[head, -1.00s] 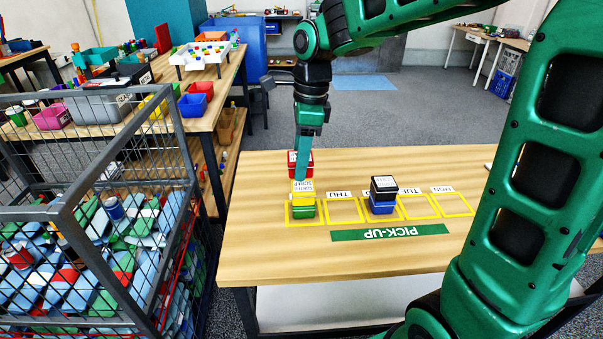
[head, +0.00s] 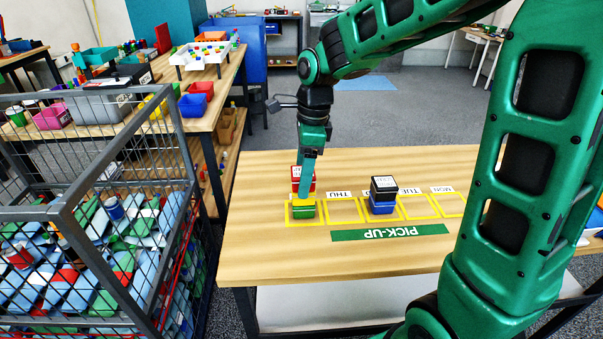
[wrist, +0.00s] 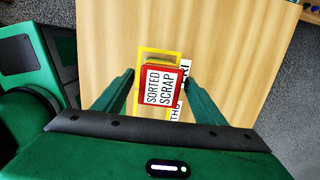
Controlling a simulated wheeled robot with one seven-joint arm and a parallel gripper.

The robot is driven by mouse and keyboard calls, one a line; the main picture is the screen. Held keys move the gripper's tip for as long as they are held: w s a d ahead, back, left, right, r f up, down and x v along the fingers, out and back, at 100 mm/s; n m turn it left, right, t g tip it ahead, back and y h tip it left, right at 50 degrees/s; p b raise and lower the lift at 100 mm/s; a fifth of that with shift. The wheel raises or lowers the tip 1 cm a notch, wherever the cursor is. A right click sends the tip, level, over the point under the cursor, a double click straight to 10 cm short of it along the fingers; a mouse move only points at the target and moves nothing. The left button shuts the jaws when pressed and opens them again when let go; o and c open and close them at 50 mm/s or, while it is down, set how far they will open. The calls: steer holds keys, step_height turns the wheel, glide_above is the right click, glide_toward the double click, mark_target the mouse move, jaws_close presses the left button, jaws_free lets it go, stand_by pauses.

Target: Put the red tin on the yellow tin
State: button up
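The red tin (head: 297,186), its top label reading "SORTED SCRAP" in the wrist view (wrist: 161,86), is level and appears to rest on the yellow tin (head: 296,203). The yellow tin sits on a green tin (head: 303,214) in the leftmost marked square. My gripper (head: 307,190) is around the red tin. In the wrist view my gripper (wrist: 160,76) has one finger on each side of the red tin, with visible gaps, so it looks open.
A black tin (head: 384,184) stands on a blue tin (head: 382,207) in another marked square. Empty yellow squares and a green "PICK-UP" strip (head: 390,232) lie on the wooden table (head: 280,255). A wire cage of tins (head: 90,240) stands left of the table.

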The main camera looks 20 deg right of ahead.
step_height(320, 180, up, 12)
steer(key=d, duration=0.1)
steer(key=shift+s+d, duration=0.2)
steer(key=shift+d, duration=0.05)
stand_by(0.5)
steer(key=s+d+f+n, duration=0.3)
steer(key=s+d+n, duration=0.2)
steer(key=s, duration=0.3)
steer(key=s+d+f+n, duration=0.4)
steer(key=s+d, duration=0.3)
steer(key=s, duration=0.2)
steer(key=s+d+f+n+h, duration=0.1)
steer(key=s+d+f+n, duration=0.3)
steer(key=s, duration=0.4)
steer(key=shift+s+d+n, duration=0.4)
steer(key=shift+d+n, duration=0.5)
steer(key=shift+d, duration=0.15)
